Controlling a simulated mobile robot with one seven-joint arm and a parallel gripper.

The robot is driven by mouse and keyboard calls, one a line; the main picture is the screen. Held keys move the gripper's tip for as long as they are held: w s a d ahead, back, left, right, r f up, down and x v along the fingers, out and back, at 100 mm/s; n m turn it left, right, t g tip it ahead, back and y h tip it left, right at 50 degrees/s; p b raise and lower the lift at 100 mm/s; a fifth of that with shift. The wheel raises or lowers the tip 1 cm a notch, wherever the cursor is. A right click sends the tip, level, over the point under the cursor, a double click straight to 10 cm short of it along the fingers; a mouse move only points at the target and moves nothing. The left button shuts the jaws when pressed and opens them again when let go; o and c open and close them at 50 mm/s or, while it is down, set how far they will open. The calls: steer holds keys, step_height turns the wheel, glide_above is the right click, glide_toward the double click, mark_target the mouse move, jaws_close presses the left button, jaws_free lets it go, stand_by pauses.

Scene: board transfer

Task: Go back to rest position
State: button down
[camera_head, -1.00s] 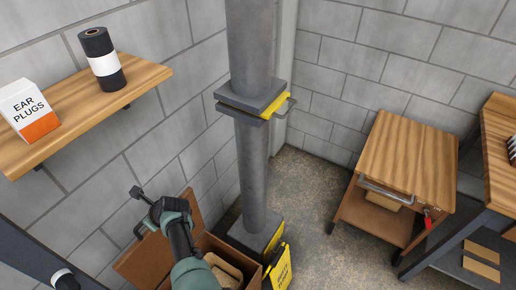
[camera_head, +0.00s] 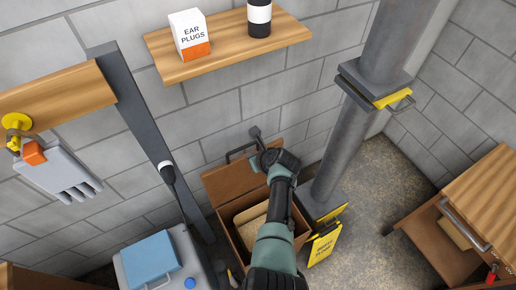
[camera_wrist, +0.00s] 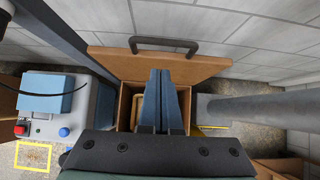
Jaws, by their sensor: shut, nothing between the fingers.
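My gripper (camera_wrist: 163,72) shows in the wrist view with its two blue-grey fingers together and nothing between them. It points over an open brown box (camera_wrist: 125,107) with a raised lid (camera_wrist: 205,66) and a dark handle (camera_wrist: 165,44). In the head view my arm reaches across the same box (camera_head: 230,222), and its fingertips cannot be made out. A tan flat piece (camera_head: 252,212) lies inside the box, partly hidden by my arm.
A grey column (camera_head: 343,150) with a yellow sign (camera_head: 323,248) stands right of the box. A grey unit with a blue block (camera_head: 149,258) stands left. A wall shelf (camera_head: 225,52) holds an ear plugs box (camera_head: 190,36). A wooden cart (camera_head: 487,205) is at right.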

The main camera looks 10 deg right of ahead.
steer(key=shift+w+r+p+v, duration=0.1)
steer(key=shift+p+v, duration=0.25)
steer(key=shift+v, duration=0.95)
steer(key=shift+w+r+p+v, duration=0.1)
steer(key=shift+p+v, duration=0.25)
steer(key=shift+v, duration=0.9)
steer(key=shift+s+a, duration=0.1)
steer(key=shift+r, duration=0.1)
